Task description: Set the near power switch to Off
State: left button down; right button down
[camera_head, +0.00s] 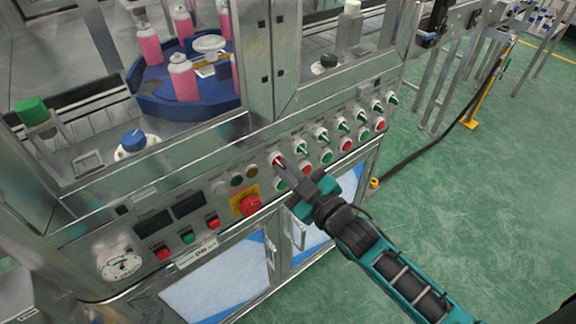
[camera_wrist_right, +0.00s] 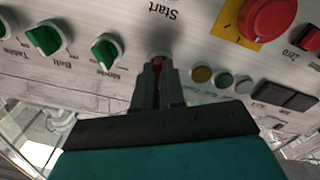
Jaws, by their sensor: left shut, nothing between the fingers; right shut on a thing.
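The near power switch (camera_head: 277,158) is a red knob on a pale round base, at the near end of the row of rotary switches on the machine's front panel. My right gripper (camera_head: 283,166) reaches it from the lower right and is shut on it. In the right wrist view the red knob (camera_wrist_right: 160,62) shows between the fingertips of the right gripper (camera_wrist_right: 157,72), partly hidden by them. The knob's exact angle cannot be told. My left gripper is not in view.
Green rotary switches (camera_head: 299,146) continue along the panel, with green and red push buttons (camera_head: 326,157) below. A red emergency stop (camera_head: 249,205) on yellow sits nearby to the left. Pink cans (camera_head: 184,80) stand on a blue turntable (camera_head: 150,101) behind. Green floor right is open.

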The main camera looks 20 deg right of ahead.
jog(key=shift+n, duration=0.4)
jog(key=c, duration=1.2)
grip_release()
jog(key=v, duration=1.3)
jog(key=s+f+m+g+h, duration=0.1)
jog(key=f+m+g, duration=0.1)
jog(key=f, duration=0.2)
jog(key=s+f+m+g+h, duration=0.1)
jog(key=f+m+g, duration=0.1)
jog(key=f+m, duration=0.1)
jog(key=s+f+m+g+h, duration=0.1)
jog(key=f+m+g+h, duration=0.1)
jog(key=f, duration=0.4)
jog(key=shift+s+a+m, duration=0.3)
jog(key=shift+s+a, duration=0.05)
jog(key=shift+s, duration=0.05)
